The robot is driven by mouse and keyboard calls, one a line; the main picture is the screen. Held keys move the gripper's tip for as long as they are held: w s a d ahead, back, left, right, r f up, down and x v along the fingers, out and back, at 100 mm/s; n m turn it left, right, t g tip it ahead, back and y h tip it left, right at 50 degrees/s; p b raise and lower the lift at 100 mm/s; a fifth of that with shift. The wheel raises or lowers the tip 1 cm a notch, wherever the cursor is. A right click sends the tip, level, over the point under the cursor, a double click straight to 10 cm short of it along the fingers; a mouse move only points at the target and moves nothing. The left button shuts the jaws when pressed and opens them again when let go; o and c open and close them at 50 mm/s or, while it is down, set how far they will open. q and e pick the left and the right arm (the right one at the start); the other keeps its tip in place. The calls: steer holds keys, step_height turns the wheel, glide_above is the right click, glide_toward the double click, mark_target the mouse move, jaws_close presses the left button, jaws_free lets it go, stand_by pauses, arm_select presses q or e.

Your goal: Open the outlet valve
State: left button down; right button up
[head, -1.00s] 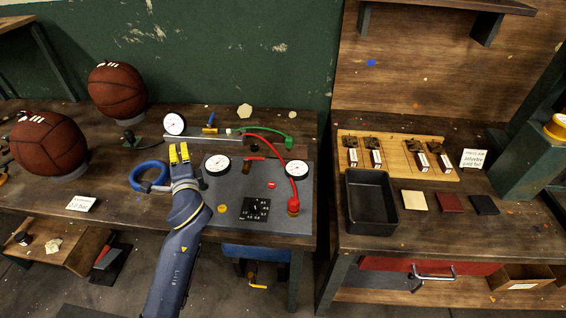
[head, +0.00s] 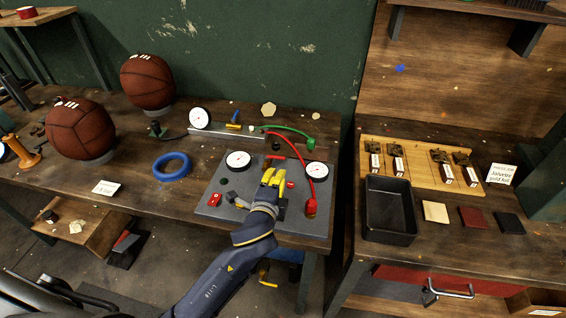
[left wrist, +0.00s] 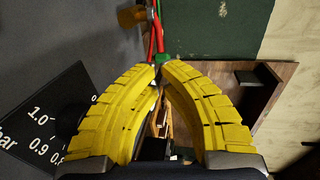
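The grey panel (head: 318,228) carries two white gauges (head: 238,160) (head: 317,170), a red lever (head: 275,157) and a red hose (head: 320,190) ending in a red and brass fitting (head: 310,208). A yellow-handled valve with a blue part (head: 234,124) is behind it. I cannot tell which is the outlet valve. My left gripper (head: 274,175) is over the panel, between the gauges and nearer the front. In the left wrist view its yellow fingertips (left wrist: 160,69) meet with nothing visible held. A black plate with white numbers (left wrist: 45,115) shows beside them. My right gripper is out of view.
A blue ring (head: 172,176) lies left of the panel, and a third gauge (head: 200,118) behind it. Two basketballs (head: 80,130) (head: 148,82) stand further left. The right bench holds a black tray (head: 388,238). A gap separates the benches.

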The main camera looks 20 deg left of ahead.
mark_target(276, 158)
arm_select(q)
steer(key=shift+w+a+f, duration=0.1)
steer(key=shift+w+f, duration=0.15)
steer(key=shift+w, duration=1)
steer(key=shift+w+a+f, duration=0.1)
steer(key=shift+w+f, duration=0.15)
steer(key=shift+w, duration=1.05)
steer(key=shift+w+a+f, duration=0.1)
steer(key=shift+w+f, duration=0.15)
steer(key=shift+w, duration=1)
